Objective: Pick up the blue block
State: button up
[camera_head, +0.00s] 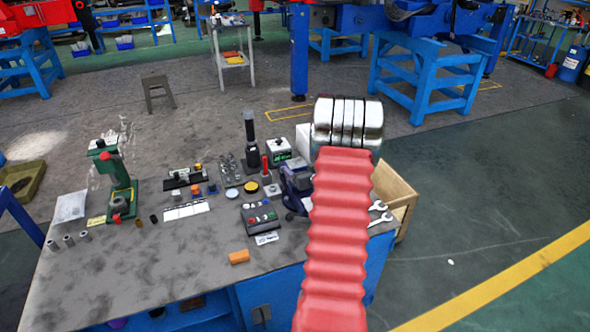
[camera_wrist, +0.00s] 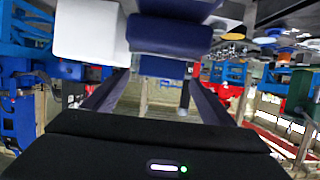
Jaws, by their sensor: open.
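In the wrist view, which looks upside down, my gripper (camera_wrist: 160,82) is open, with its two dark fingers spread apart. A dark blue blocky thing (camera_wrist: 170,36) shows near the fingertips, with a brighter blue face (camera_wrist: 162,66) below it in the picture. I cannot tell for sure whether this is the blue block or part of a vise. Nothing is visibly clamped. In the head view, my red ribbed arm covers the table's right part and my gripper is not clearly visible. A small blue thing (camera_head: 212,188) lies mid-table, too small to identify.
A white box (camera_wrist: 86,30) stands beside the dark blue thing.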

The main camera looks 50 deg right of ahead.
aim_at(297, 163)
jog(key=shift+x, duration=2.6)
jog(key=shift+a, duration=0.1)
jog(key=shift+w+r, duration=0.1)
jog(key=shift+r, duration=0.05)
jog(key=c, duration=1.6)
jog(key=shift+o, duration=0.2)
jog(key=shift+r, duration=0.1)
notch_tip(297, 163, up, 10)
jog(key=shift+f, duration=0.1)
